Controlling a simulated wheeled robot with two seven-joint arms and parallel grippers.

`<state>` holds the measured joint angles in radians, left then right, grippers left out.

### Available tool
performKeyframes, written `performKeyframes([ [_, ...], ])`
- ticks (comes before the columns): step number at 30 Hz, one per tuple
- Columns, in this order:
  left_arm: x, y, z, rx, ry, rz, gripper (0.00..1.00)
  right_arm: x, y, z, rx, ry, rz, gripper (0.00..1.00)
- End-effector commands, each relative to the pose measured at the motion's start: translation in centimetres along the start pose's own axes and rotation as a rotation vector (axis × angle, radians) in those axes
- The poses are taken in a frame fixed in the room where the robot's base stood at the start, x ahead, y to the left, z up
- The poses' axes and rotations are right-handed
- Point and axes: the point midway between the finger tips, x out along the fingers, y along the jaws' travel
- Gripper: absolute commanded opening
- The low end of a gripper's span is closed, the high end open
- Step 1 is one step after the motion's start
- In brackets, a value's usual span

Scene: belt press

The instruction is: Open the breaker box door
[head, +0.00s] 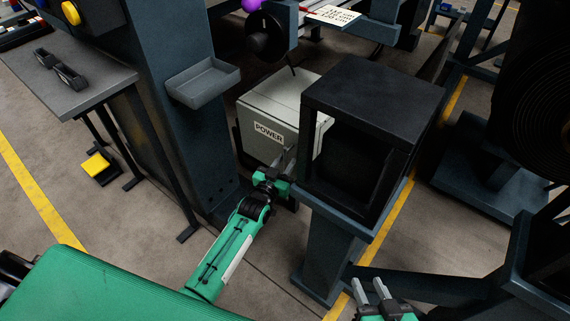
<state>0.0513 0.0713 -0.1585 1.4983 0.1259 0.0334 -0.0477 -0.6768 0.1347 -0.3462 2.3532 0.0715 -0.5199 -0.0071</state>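The breaker box is a pale grey box with a "POWER" label (268,131) on its front, standing at the middle of the head view. Its front looks closed, but my gripper and the black cabinet hide its lower right part, so I cannot tell whether the door is slightly ajar. My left gripper (287,161) is at the lower right of the box front, with its fingers pointing toward it. I cannot tell whether they touch it or hold anything. My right gripper (371,291) is at the bottom, far from the box, with its two fingers apart and nothing between them.
A black open-fronted cabinet (374,92) on a blue-grey stand is close to the right of the box. A blue-grey post (170,75) with a small tray (203,82) is on the left. A grey table (80,85) stands further left. Bare floor shows at lower left.

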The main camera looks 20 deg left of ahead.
Motion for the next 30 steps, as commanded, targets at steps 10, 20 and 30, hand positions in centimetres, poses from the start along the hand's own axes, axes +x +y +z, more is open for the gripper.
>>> performKeyframes([
  [10,0.3,0.0,0.0,0.000,-0.001,0.000,0.29,0.0,-0.1,0.0,0.001,0.009,-0.003,0.36],
  [20,0.3,0.0,0.0,0.000,-0.001,0.000,0.00,0.0,-0.1,0.0,0.001,0.008,-0.002,0.36],
  [30,-0.7,-1.4,-0.1,0.003,-0.001,0.018,0.00,-0.1,0.1,0.1,-0.002,-0.018,0.003,0.36],
])
